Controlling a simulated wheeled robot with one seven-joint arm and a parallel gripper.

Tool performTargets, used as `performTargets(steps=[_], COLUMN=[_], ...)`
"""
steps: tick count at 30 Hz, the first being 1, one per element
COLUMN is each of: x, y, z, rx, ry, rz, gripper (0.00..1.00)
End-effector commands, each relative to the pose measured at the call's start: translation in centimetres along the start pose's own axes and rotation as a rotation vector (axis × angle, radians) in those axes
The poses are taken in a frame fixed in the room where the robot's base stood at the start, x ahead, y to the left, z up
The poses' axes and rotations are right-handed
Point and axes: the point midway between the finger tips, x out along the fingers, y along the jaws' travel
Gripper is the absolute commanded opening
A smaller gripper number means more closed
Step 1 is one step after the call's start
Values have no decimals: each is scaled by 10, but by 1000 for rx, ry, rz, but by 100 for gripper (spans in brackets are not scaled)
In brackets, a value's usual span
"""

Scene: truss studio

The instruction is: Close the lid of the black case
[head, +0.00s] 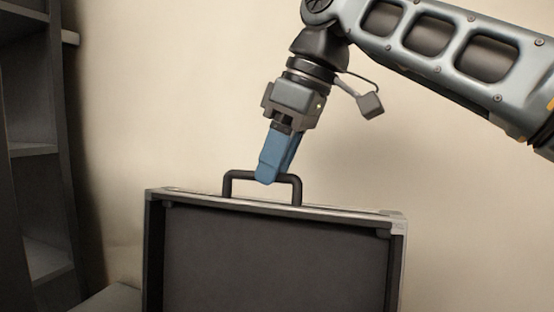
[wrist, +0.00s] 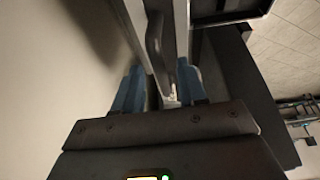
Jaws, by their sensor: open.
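The black case shows in the head view as a raised, roughly upright dark lid (head: 275,255) with a pale metal rim. A black handle (head: 236,173) stands up from its top edge. My gripper (head: 270,180) comes down from above at the handle, its blue fingers overlapping it in the picture. In the wrist view my gripper (wrist: 162,85) is open, with one blue finger on each side of the lid's edge and the handle (wrist: 156,45) running between them. Whether a finger touches the handle I cannot tell. The case's lower part is out of the head view.
A dark shelf unit (head: 35,150) stands at the left in the head view. A plain beige wall (head: 150,90) is behind the lid. In the wrist view, pale floor (wrist: 295,45) and some small equipment (wrist: 300,115) show at the right.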

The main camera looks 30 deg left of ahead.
Motion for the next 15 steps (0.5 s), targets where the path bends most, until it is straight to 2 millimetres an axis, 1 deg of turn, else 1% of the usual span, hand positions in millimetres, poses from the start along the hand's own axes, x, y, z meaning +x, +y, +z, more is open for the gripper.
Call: performTargets(steps=[4, 15], x=[0, 0], y=[0, 0], z=[0, 0], rx=[0, 0], ry=[0, 0], rz=[0, 0], gripper=[41, 6])
